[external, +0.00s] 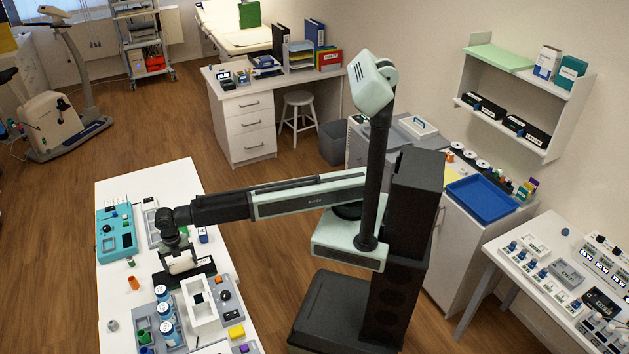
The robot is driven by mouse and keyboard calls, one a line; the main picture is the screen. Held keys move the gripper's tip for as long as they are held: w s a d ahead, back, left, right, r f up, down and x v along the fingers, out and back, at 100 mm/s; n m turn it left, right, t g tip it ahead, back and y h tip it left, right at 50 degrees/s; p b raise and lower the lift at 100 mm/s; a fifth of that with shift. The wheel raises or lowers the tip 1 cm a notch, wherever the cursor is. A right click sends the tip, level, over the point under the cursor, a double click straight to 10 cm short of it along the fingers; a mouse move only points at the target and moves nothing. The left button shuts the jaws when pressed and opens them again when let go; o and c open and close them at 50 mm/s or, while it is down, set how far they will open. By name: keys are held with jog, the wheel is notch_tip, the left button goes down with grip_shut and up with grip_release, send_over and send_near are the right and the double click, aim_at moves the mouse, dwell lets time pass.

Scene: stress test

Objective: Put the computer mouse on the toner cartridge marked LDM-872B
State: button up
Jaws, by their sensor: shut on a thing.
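My gripper (179,258) points down over the white table at the lower left. It is shut on a pale, rounded thing (181,264), which looks like the computer mouse. A long black thing (205,270), which looks like a toner cartridge, lies on the table directly below. The mouse is at or just above its top; I cannot tell whether they touch. The marking LDM-872B is not legible, and my gripper hides part of the black thing.
A teal device (117,232) is to the left. Several blue-labelled jars (165,312) and a white open box (201,301) stand in front. An orange cylinder (133,283) stands near the left edge. Bare white tabletop (150,180) lies at the far end.

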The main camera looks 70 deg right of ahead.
aim_at(181, 262)
jog(key=shift+f, duration=0.1)
jog(key=o, duration=1.3)
jog(key=shift+c, duration=0.2)
notch_tip(181, 262, up, 12)
jog(key=p, duration=1.2)
jog(key=shift+r, duration=0.25)
